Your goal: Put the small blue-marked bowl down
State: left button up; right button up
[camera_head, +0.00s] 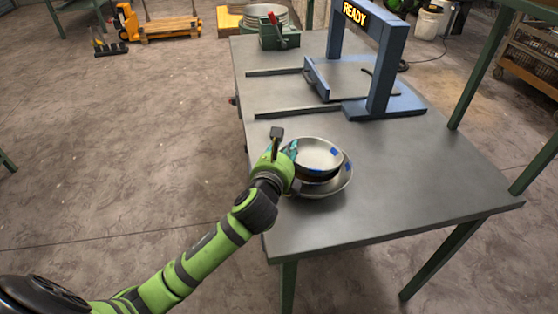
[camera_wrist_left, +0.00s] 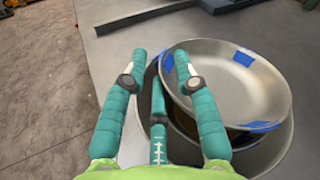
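The small blue-marked bowl (camera_head: 318,153) is metallic with blue patches along its rim. It sits over a darker bowl and a wider grey dish (camera_head: 335,186) on the table; whether it rests fully on them I cannot tell. It fills the right of the left wrist view (camera_wrist_left: 232,85). My left gripper (camera_head: 286,149) is at the bowl's left edge. In the wrist view its teal fingers (camera_wrist_left: 160,58) are spread. The right finger overlaps the bowl's left rim, and the left finger stands apart outside it. My right gripper is not in view.
The grey table (camera_head: 420,180) has free room right of the bowls. A blue frame (camera_head: 378,70) with a "READY" sign stands behind them. Dark strips (camera_head: 297,112) lie at the table's left side. A green container with a red handle (camera_head: 278,32) is at the far end.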

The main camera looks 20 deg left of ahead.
pick_arm(q)
jog(key=v, duration=1.2)
